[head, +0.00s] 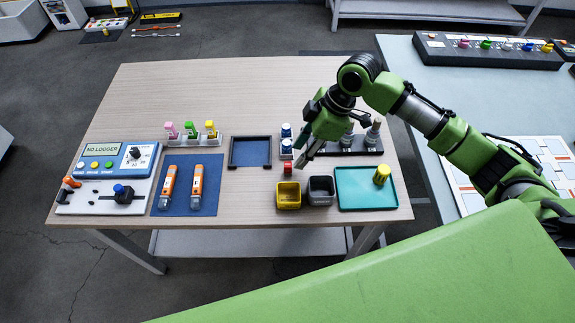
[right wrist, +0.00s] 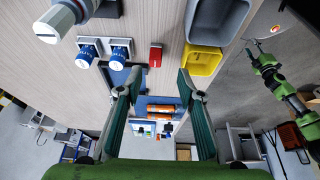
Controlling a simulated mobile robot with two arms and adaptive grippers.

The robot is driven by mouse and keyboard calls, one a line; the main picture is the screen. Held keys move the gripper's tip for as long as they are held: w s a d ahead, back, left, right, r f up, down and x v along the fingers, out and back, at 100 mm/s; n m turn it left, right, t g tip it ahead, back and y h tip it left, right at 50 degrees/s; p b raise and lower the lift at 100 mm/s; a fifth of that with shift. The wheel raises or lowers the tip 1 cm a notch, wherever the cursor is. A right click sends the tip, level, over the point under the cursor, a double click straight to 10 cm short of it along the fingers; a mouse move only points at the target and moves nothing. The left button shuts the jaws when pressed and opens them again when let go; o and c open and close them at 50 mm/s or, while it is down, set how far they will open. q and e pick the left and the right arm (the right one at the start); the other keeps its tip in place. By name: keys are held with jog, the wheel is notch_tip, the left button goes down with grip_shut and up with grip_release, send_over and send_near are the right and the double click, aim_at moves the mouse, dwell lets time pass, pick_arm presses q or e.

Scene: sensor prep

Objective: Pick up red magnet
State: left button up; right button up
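The red magnet (head: 288,168) is a small red block on the wooden table, behind the yellow bin and beside the blue-capped bottles. It also shows in the right wrist view (right wrist: 155,55), between and beyond the fingertips. My right gripper (head: 305,158) hangs close above and just right of the magnet in the head view. In the right wrist view its two fingers (right wrist: 158,78) are spread wide with nothing between them. My left gripper is outside the head view. A green arm, apparently my left, shows at the right of the wrist view; its gripper is too small to read.
A yellow bin (head: 288,196) and a grey bin (head: 321,191) stand in front of the magnet. Blue-capped bottles (head: 286,131) and a dark rack (head: 360,146) are close by. A teal tray (head: 360,200) lies to the right; an empty dark-framed tray (head: 250,152) to the left.

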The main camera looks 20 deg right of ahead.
aim_at(289, 165)
jog(key=x, duration=0.3)
jog(key=shift+w+r, duration=0.1)
jog(key=shift+w, duration=0.1)
jog(key=shift+x, duration=0.9)
jog(key=x, duration=0.1)
jog(key=p+x, duration=0.1)
jog(key=x, duration=0.1)
jog(key=shift+w+f, duration=0.25)
jog(key=shift+f, duration=0.2)
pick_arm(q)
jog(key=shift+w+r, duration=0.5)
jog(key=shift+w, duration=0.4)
pick_arm(e)
grip_shut()
